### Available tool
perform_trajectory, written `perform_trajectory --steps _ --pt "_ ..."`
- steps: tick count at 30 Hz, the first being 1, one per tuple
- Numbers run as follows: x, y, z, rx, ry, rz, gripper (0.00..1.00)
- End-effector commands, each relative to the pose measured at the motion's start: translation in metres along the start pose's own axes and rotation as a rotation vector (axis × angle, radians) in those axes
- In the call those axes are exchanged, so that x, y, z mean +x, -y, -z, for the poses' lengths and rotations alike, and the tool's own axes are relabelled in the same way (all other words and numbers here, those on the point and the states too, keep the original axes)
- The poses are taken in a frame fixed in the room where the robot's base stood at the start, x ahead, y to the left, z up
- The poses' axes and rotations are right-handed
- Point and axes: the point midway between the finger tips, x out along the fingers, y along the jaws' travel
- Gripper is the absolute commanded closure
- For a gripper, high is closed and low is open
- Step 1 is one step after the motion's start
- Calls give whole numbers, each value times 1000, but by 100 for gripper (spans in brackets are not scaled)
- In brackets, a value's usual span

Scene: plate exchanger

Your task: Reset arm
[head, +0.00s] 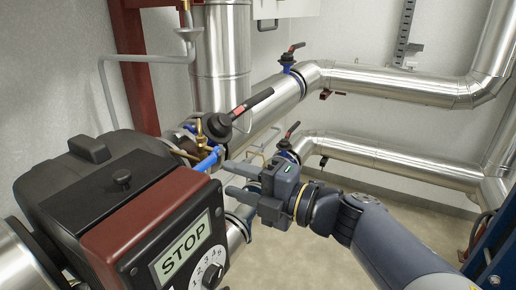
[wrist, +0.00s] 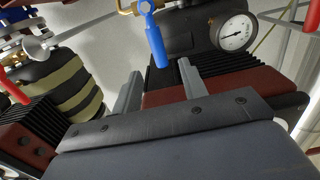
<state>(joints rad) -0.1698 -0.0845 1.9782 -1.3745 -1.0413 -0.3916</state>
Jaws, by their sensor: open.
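My gripper (head: 232,180) is in the middle of the head view, reaching left from my arm. Its two fingers are apart with nothing between them. In the wrist view the fingers (wrist: 160,90) point up and stand apart. A small blue lever handle (wrist: 155,42) hangs just beyond the fingertips in the wrist view. The same blue handle (head: 208,161) shows in the head view, close to the upper fingertip. I cannot tell whether the finger touches it.
A black and red pump unit with a STOP display (head: 180,246) stands at the lower left. Silver pipes (head: 400,86) with red-handled valves run behind and to the right. A black-handled valve (head: 250,103) rises behind my gripper. A pressure gauge (wrist: 234,34) shows in the wrist view. Floor (head: 330,262) is visible below.

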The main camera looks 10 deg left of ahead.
Motion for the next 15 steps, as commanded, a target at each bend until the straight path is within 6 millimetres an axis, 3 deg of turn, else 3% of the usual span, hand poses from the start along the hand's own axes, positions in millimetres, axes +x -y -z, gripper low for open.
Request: perform_trajectory --steps 15 --pt "75 1 1 2 -4 0 59"
